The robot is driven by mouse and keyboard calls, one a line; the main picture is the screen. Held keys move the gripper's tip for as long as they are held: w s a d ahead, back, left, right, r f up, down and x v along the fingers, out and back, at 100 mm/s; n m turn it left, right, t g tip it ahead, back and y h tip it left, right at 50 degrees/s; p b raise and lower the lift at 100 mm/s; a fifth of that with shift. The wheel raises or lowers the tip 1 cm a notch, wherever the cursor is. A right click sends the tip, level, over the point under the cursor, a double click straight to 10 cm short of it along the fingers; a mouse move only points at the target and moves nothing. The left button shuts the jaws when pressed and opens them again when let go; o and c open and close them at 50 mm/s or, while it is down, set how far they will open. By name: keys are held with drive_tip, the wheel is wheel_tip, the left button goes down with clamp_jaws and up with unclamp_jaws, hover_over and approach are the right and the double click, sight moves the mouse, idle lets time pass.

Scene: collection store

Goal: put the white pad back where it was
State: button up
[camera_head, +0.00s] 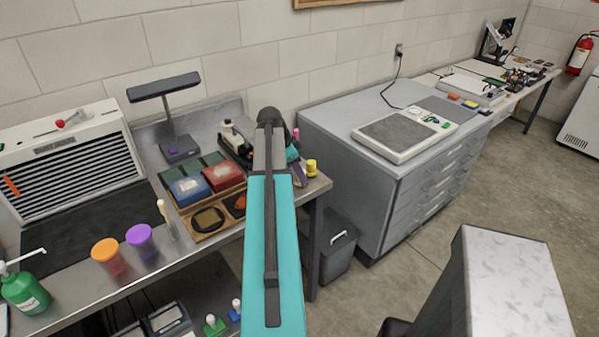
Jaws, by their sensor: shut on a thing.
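My arm reaches up the middle of the head view over the right end of the steel bench (185,262). Its teal link and dark joint hide what lies behind them. I cannot make out my gripper's fingertips, which are hidden behind the arm, nor anything held in them. I cannot pick out a white pad for certain. A small black-and-cream device (233,141) stands behind the tray.
A grey drawer cabinet (430,178) bears a white-framed grey device (394,134). A bin (338,247) stands between.

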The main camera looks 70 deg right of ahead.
drive_tip(key=shift+f, duration=0.15)
drive_tip(key=o, duration=1)
drive_tip(key=shift+c, duration=0.2)
drive_tip(key=b+v, duration=0.2)
drive_tip(key=v, duration=1)
drive_tip(key=shift+b, duration=0.3)
